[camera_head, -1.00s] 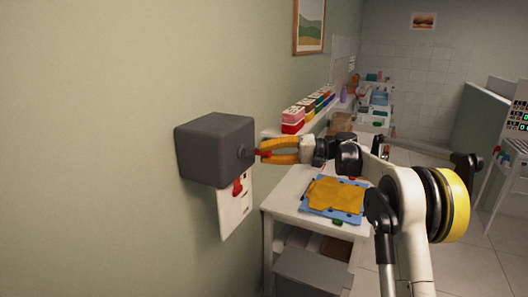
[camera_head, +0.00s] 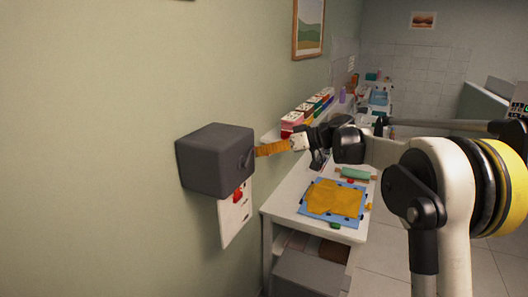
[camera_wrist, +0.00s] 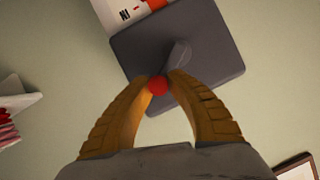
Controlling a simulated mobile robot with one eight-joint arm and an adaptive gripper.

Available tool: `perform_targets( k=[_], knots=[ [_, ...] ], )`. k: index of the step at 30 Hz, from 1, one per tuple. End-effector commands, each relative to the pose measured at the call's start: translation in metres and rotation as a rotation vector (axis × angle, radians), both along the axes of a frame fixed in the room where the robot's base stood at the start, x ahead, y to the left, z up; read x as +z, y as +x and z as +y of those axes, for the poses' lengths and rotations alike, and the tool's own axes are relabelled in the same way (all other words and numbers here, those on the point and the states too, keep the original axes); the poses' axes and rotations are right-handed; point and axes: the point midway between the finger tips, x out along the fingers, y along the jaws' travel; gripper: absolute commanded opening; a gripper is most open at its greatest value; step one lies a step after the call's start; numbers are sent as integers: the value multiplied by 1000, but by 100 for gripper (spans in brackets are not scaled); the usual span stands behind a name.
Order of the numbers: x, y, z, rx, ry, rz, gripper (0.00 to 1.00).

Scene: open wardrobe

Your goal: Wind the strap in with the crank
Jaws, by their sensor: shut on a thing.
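A dark grey box (camera_head: 215,160) is fixed to the green wall; in the wrist view the box (camera_wrist: 200,50) fills the upper middle. A grey crank arm (camera_wrist: 179,54) lies across its face and ends in a red knob (camera_wrist: 158,86). My gripper (camera_wrist: 160,82) has its two orange fingers closed on the red knob. In the head view my gripper (camera_head: 259,150) reaches the box's right face from the right and hides the knob. A white strap (camera_head: 234,215) with red and dark marks hangs below the box; part of it shows in the wrist view (camera_wrist: 128,12).
A white table (camera_head: 285,205) stands right of the strap, with a blue mat (camera_head: 343,215) under an orange cloth (camera_head: 333,197) and a green roller (camera_head: 355,174). A wall shelf holds several colourful boxes (camera_head: 292,119). The wall left of the box is bare.

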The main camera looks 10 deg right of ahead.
Motion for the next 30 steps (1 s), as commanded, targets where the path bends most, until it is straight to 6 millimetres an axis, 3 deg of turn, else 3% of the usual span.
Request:
perform_targets(
  k=[18, 30],
  knots=[
    [14, -25, 17, 10, -320, -473, 0],
    [16, -35, 23, 8, -458, -683, 0]
  ],
)
